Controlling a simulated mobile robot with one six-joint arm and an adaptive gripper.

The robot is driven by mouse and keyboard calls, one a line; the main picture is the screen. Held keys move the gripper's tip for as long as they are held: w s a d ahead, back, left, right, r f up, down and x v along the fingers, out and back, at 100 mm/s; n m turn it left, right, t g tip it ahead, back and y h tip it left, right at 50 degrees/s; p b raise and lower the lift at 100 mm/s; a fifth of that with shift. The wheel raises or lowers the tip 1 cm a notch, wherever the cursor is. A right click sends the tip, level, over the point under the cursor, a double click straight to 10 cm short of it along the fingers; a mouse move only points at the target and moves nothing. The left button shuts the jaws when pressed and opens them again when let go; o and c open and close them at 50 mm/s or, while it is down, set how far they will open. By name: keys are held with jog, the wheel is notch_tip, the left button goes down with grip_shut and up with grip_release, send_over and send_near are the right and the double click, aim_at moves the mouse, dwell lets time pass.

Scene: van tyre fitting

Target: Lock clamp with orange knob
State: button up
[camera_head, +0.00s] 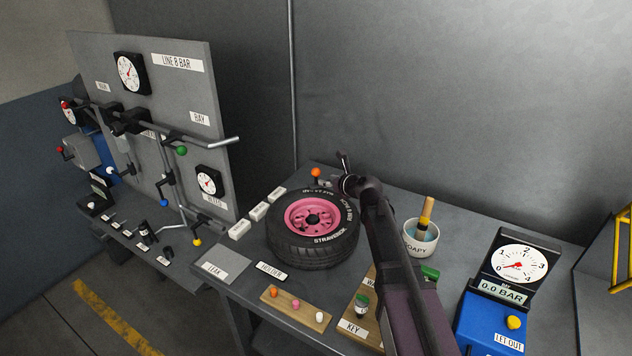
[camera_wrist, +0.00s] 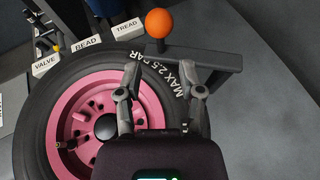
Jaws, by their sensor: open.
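The clamp's orange knob (camera_head: 316,172) stands on a short dark post behind the tyre, near the back edge of the bench. In the wrist view the orange knob (camera_wrist: 158,23) sits above a dark clamp bar (camera_wrist: 205,59) that runs beside the tyre. The tyre (camera_head: 312,250) lies flat with a pink rim. My gripper (camera_head: 344,166) is to the right of the knob, over the back of the tyre. In the wrist view my gripper (camera_wrist: 162,72) is open and empty, its fingers pointing towards the knob, which is beyond the fingertips.
White blocks (camera_head: 257,211) labelled valve, bead and tread stand left of the tyre. A soapy pot (camera_head: 421,240) with a brush is to the right, then a blue gauge unit (camera_head: 490,320). A board with small coloured knobs (camera_head: 297,304) lies in front. A grey panel (camera_head: 170,90) stands left.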

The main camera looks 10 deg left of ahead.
aim_at(316, 177)
jog(key=b+x, duration=0.2)
jog(key=x, duration=0.6)
